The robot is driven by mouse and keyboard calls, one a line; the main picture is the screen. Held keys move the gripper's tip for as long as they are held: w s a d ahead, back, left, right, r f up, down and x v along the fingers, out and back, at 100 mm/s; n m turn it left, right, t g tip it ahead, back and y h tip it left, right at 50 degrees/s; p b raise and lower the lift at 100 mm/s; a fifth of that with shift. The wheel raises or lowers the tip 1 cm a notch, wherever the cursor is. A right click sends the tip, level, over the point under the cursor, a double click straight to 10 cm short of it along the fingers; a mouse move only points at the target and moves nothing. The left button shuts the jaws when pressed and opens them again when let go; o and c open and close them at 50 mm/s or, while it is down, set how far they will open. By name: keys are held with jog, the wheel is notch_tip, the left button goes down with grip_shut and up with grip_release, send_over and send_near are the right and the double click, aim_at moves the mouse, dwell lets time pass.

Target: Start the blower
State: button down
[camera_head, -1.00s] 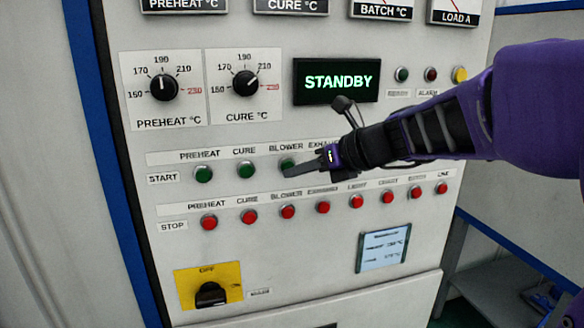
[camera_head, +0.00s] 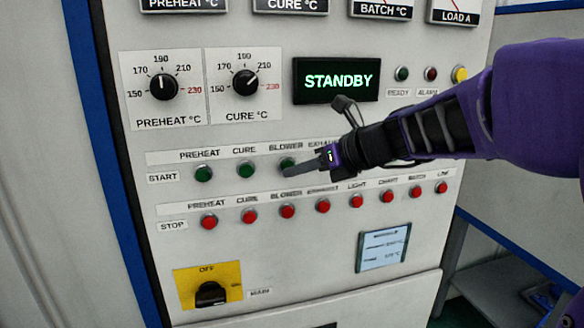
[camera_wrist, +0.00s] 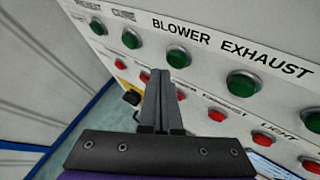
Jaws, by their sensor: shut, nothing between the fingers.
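The green blower start button (camera_head: 287,163) is in the START row of the grey control panel, under the label BLOWER. In the wrist view the same button (camera_wrist: 178,57) stands just beyond my fingertips, slightly right of them. My gripper (camera_head: 287,172) is shut and empty, its fingertips at the lower edge of the button in the head view. I cannot tell whether they touch it. In the wrist view the closed fingers (camera_wrist: 160,78) point up at the panel. The display (camera_head: 336,81) reads STANDBY in green.
Green preheat (camera_head: 203,174) and cure (camera_head: 246,170) start buttons lie left of the blower button. A row of red stop buttons (camera_head: 288,211) runs below. A black rotary switch (camera_head: 211,293) on a yellow plate sits at lower left. Two dials (camera_head: 164,86) are above.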

jog(key=shift+w, duration=0.1)
dwell(0.6)
jog(key=shift+w+a, duration=0.1)
jog(key=shift+w, duration=0.2)
jog(key=shift+w+a+p, duration=0.15)
jog(key=shift+w+p, duration=0.25)
jog(key=shift+w, duration=0.05)
dwell(0.6)
jog(key=shift+s, duration=0.15)
jog(key=shift+s+d, duration=0.25)
jog(key=shift+s, duration=0.45)
